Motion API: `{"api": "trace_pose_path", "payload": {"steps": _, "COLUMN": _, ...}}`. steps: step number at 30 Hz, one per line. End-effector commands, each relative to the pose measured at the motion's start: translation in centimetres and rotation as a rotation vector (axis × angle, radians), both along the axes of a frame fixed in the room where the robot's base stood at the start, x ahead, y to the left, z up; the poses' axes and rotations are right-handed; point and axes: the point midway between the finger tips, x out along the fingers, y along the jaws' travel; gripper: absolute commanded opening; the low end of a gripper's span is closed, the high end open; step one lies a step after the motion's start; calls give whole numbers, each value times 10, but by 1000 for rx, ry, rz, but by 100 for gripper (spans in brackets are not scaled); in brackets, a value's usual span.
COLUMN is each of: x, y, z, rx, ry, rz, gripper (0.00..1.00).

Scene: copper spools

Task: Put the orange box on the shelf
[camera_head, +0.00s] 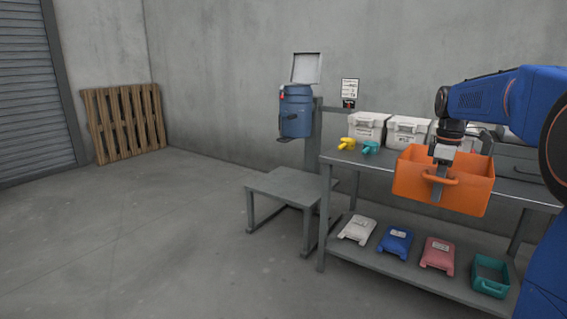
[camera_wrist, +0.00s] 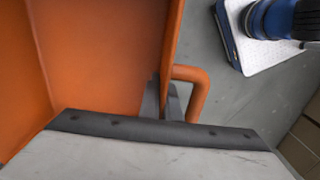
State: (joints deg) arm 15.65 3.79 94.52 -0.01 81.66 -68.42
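The orange box (camera_head: 412,183) is an open-topped bin with a handle on its near wall. In the head view it hangs upright in front of the workbench, its bottom lower than the bench's front edge. My gripper (camera_head: 438,183) is shut on that near wall, beside the handle. In the wrist view the orange box (camera_wrist: 95,55) fills the left, and my gripper's fingers (camera_wrist: 163,103) pinch the wall, one on each side. The grey bench has a top (camera_head: 335,158) and a lower shelf (camera_head: 385,262); the box hides part of the top.
White cases (camera_head: 408,131), a yellow item (camera_head: 347,144) and a teal item (camera_head: 371,147) stand on the bench top. White, blue (camera_head: 396,241) and red (camera_head: 438,254) lids and a teal bin (camera_head: 490,277) occupy the lower shelf.

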Motion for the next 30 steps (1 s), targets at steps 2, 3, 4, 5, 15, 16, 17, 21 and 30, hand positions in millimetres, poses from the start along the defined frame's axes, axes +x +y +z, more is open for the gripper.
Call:
{"api": "trace_pose_path", "payload": {"steps": 2, "x": 9, "y": 2, "z": -15, "rx": 1, "ry": 3, "rz": -19, "gripper": 0}}
{"api": "trace_pose_path", "payload": {"steps": 3, "x": 13, "y": 3, "z": -23, "rx": 1, "ry": 4, "rz": -32, "gripper": 0}}
{"api": "trace_pose_path", "payload": {"steps": 4, "x": 17, "y": 3, "z": -29, "rx": 1, "ry": 3, "rz": -41, "gripper": 0}}
{"api": "trace_pose_path", "payload": {"steps": 5, "x": 21, "y": 4, "z": -35, "rx": 1, "ry": 3, "rz": -51, "gripper": 0}}
{"api": "trace_pose_path", "payload": {"steps": 15, "x": 75, "y": 27, "z": -154, "rx": 1, "ry": 9, "rz": -231, "gripper": 0}}
{"api": "trace_pose_path", "payload": {"steps": 16, "x": 80, "y": 30, "z": -167, "rx": 0, "ry": 9, "rz": -252, "gripper": 0}}
{"api": "trace_pose_path", "payload": {"steps": 17, "x": 85, "y": 33, "z": -181, "rx": 1, "ry": 7, "rz": -273, "gripper": 0}}
{"api": "trace_pose_path", "payload": {"steps": 21, "x": 101, "y": 49, "z": -245, "rx": 0, "ry": 9, "rz": -370, "gripper": 0}}
{"api": "trace_pose_path", "payload": {"steps": 30, "x": 115, "y": 89, "z": -378, "rx": -1, "ry": 7, "rz": -579, "gripper": 0}}
